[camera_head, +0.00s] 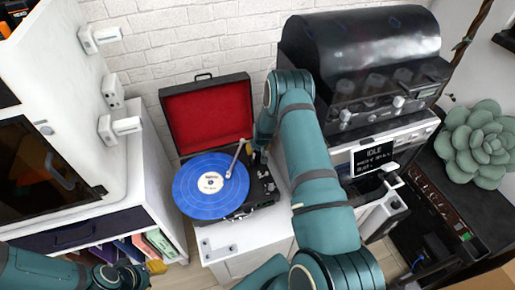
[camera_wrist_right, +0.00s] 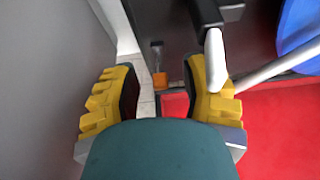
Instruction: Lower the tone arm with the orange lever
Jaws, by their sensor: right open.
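The record player (camera_head: 262,190) stands on a white cabinet, its red-lined lid (camera_head: 207,113) open and a blue record (camera_head: 190,190) on its platter. The pale tone arm (camera_head: 235,160) reaches over the record; it also shows in the right wrist view (camera_wrist_right: 268,68). I cannot tell whether its tip touches the record. In the right wrist view the small orange lever (camera_wrist_right: 160,79) lies between my open right fingers, apart from both. My right gripper (camera_head: 260,154) is over the player's back right corner, mostly hidden by its arm. My left gripper (camera_head: 155,268) is low at bottom left, partly visible.
A dark-hooded machine (camera_head: 365,60) and a device with a screen reading IDLE (camera_head: 374,154) stand right of the player. A white cabinet unit (camera_head: 75,90) is at left. In the right wrist view a pale pivot part (camera_wrist_right: 215,60) is close beside the right finger.

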